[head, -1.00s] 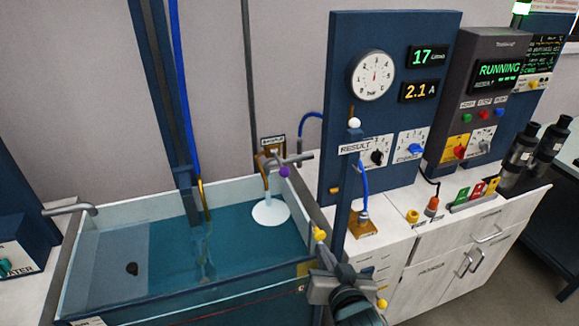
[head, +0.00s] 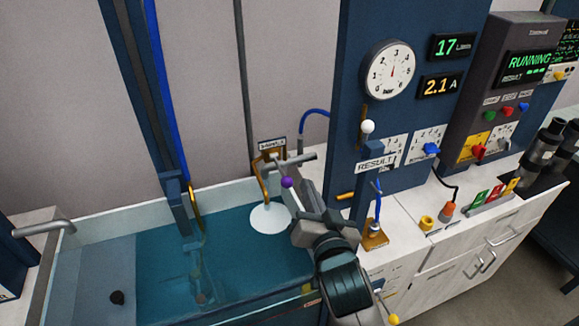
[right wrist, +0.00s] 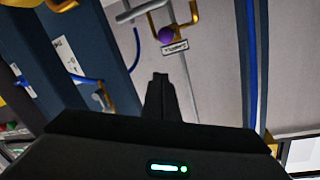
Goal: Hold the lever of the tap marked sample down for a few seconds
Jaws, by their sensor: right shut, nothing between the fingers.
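The sample tap (head: 264,172) is a brass pipe with a small label plate (head: 272,145) at the back edge of the water tank. Its lever ends in a purple knob (head: 287,182), which also shows in the right wrist view (right wrist: 166,35) just beyond my fingertips. My right gripper (head: 295,200) is shut and empty, its tip just below and in front of the knob in the head view. In the right wrist view the shut fingers (right wrist: 160,78) point at the knob with a visible gap; contact cannot be told. My left gripper is not in view.
A white round disc (head: 270,217) lies below the tap in the tank (head: 85,233). A grey bar (head: 298,160) sits beside the tap. The blue gauge panel (head: 420,25) and a white-knobbed post (head: 367,127) stand close to the right of my arm.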

